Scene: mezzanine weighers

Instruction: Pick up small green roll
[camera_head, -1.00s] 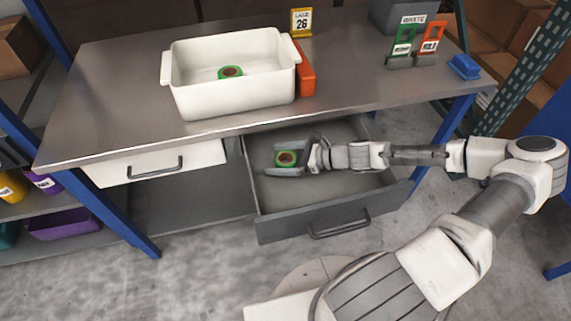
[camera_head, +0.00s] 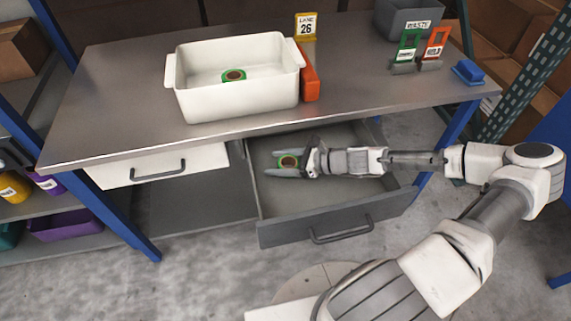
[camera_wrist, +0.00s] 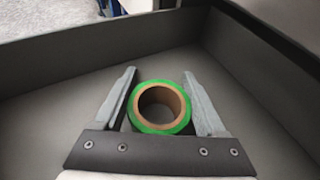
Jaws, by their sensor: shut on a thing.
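A small green roll (camera_head: 288,162) with a brown core is inside the open grey drawer (camera_head: 330,222) under the table. It also shows in the wrist view (camera_wrist: 161,108), between the two fingers. My gripper (camera_head: 284,164) reaches into the drawer from the right and is shut on this roll, one finger on each side. In the wrist view my gripper (camera_wrist: 160,100) has the roll close to its palm. I cannot tell whether the roll touches the drawer floor. Another green roll (camera_head: 233,76) lies in the white bin (camera_head: 240,101) on the table.
The steel tabletop (camera_head: 125,100) overhangs the back of the drawer. An orange block (camera_head: 310,85) and a yellow lane 26 sign (camera_head: 305,25) stand beside the white bin. A closed white drawer (camera_head: 158,167) is at left. Drawer walls surround my gripper.

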